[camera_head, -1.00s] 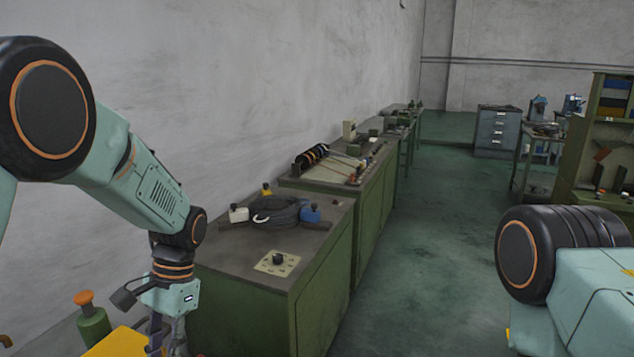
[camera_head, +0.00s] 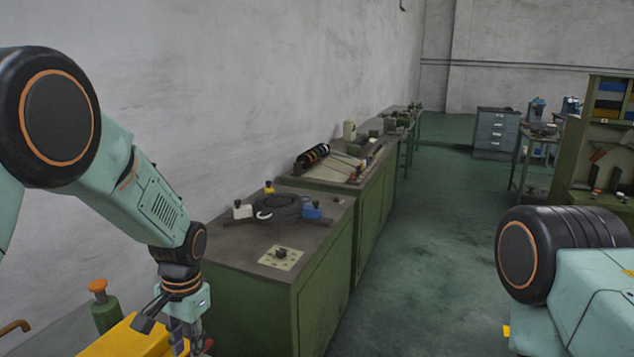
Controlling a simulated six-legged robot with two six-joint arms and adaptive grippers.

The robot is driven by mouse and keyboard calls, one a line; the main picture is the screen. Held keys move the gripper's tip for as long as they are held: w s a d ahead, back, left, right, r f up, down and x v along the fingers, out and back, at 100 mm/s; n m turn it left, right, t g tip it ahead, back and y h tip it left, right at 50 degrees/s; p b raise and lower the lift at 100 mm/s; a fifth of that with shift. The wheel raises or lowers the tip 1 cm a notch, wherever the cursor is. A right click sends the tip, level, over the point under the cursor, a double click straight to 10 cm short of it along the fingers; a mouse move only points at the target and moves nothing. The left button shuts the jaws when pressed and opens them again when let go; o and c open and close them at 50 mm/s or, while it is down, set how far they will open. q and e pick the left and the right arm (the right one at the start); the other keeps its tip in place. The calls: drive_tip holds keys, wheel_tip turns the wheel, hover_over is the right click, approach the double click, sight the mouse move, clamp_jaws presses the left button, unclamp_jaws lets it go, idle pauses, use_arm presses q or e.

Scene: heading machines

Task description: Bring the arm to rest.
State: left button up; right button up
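My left arm comes in from the left and bends down, with its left gripper (camera_head: 182,345) at the bottom edge, over or beside a yellow surface (camera_head: 115,340). The fingers are partly cut off by the frame, so I cannot tell whether they are open or shut, or whether they hold anything. My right arm shows only as a folded joint and link at the lower right. The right gripper is out of view.
A green bench (camera_head: 250,310) stands right of my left gripper, with a coiled black cable (camera_head: 280,208) and a switch plate (camera_head: 281,257) on top. An orange-topped green post (camera_head: 104,308) is at lower left. Open floor (camera_head: 420,260) lies between benches and shelf (camera_head: 600,150).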

use_arm(q)
drive_tip(key=s+d+f+n+t+b, duration=0.1)
drive_tip(key=s+f+b, duration=0.2)
drive_tip(key=f, duration=0.4)
drive_tip(key=s+f+n+t+h+b, duration=0.1)
drive_tip(key=s+f+b, duration=0.15)
drive_tip(key=f, duration=0.35)
drive_tip(key=s+d+f+n+t+b, duration=0.1)
drive_tip(key=s+f+b, duration=0.15)
drive_tip(key=f, duration=0.45)
drive_tip(key=s+f+g+b, duration=0.1)
drive_tip(key=s+f+b, duration=0.5)
drive_tip(key=s+f, duration=0.3)
drive_tip(key=s+f+n+g+b, duration=0.1)
drive_tip(key=s+f+b, duration=0.6)
drive_tip(key=s, duration=1)
wheel_tip(320, 180, down, 3)
drive_tip(key=shift+a+b, duration=0.3)
